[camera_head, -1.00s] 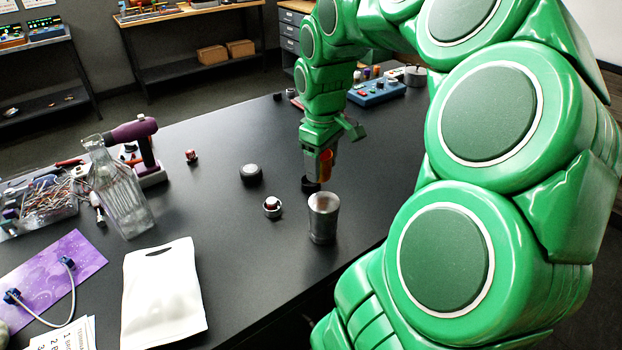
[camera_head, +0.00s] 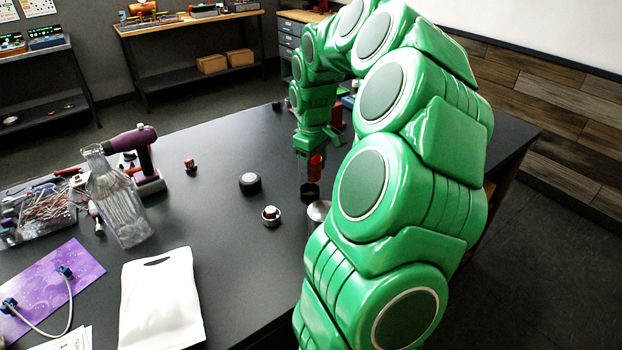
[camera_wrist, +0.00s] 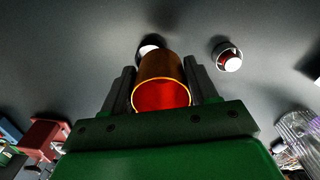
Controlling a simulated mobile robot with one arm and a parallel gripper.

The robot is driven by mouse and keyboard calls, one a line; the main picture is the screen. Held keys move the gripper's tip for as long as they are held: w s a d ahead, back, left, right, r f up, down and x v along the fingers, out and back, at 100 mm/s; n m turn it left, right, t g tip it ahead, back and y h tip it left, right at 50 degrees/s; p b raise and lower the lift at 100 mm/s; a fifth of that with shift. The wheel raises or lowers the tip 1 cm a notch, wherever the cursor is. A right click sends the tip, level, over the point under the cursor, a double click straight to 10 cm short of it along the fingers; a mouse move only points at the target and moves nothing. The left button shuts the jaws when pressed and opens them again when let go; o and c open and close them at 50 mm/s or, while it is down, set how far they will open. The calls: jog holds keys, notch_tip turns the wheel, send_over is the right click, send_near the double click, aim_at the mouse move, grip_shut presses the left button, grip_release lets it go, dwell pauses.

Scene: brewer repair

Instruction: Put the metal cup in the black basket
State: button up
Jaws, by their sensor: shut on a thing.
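The metal cup (camera_head: 319,210) stands on the dark table in the head view. My arm hides most of it, leaving only part of its rim and side in sight. My gripper (camera_head: 309,172) is behind it, above the table, shut on an orange-red cylinder (camera_head: 317,166). In the wrist view the cylinder (camera_wrist: 162,82) sits between both fingers (camera_wrist: 163,92), with its round red end toward the camera. A small round black piece (camera_head: 309,192) is just below the gripper. I cannot make out a black basket for certain.
A glass bottle (camera_head: 117,205), a purple tool (camera_head: 140,150), a white bag (camera_head: 161,300) and a purple mat (camera_head: 50,283) take up the left side.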

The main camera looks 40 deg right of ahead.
jog(key=shift+w+d+f, duration=0.25)
jog(key=shift+w+f, duration=0.2)
jog(key=shift+f, duration=0.15)
jog(key=shift+w+d+f, duration=0.2)
jog(key=shift+w+f, duration=0.3)
jog(key=shift+f, duration=0.1)
jog(key=shift+w+d+f, duration=0.25)
jog(key=shift+w+f, duration=0.2)
jog(key=shift+f, duration=1.65)
jog(key=shift+f, duration=0.1)
jog(key=o, duration=1.2)
jog(key=shift+c, duration=0.2)
